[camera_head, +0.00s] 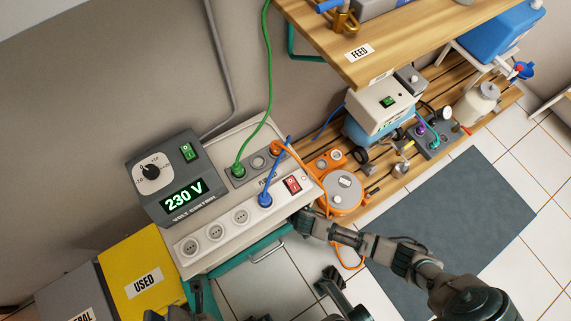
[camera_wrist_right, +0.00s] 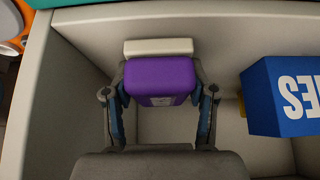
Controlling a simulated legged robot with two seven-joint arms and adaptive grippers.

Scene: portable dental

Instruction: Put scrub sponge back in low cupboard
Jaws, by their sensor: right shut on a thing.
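In the right wrist view, a purple block with a pale strip along its far side, which looks like the scrub sponge (camera_wrist_right: 160,80), sits between the fingers of my right gripper (camera_wrist_right: 160,88). The gripper is shut on it. Both are inside a pale-walled compartment, the low cupboard (camera_wrist_right: 80,40). I cannot tell whether the sponge touches its floor. In the head view, my right arm reaches under the socket unit's edge, and its gripper and the sponge are hidden. My left gripper (camera_head: 177,306) shows only its fingertips at the bottom edge, apart and empty, near the yellow bin.
A blue box (camera_wrist_right: 282,95) with upside-down lettering stands right of the sponge. In the head view, a socket unit (camera_head: 215,250) with plugged cables lies above the cupboard. An orange cable (camera_head: 324,196) hangs close to my right arm. A yellow USED bin (camera_head: 140,262) stands at lower left.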

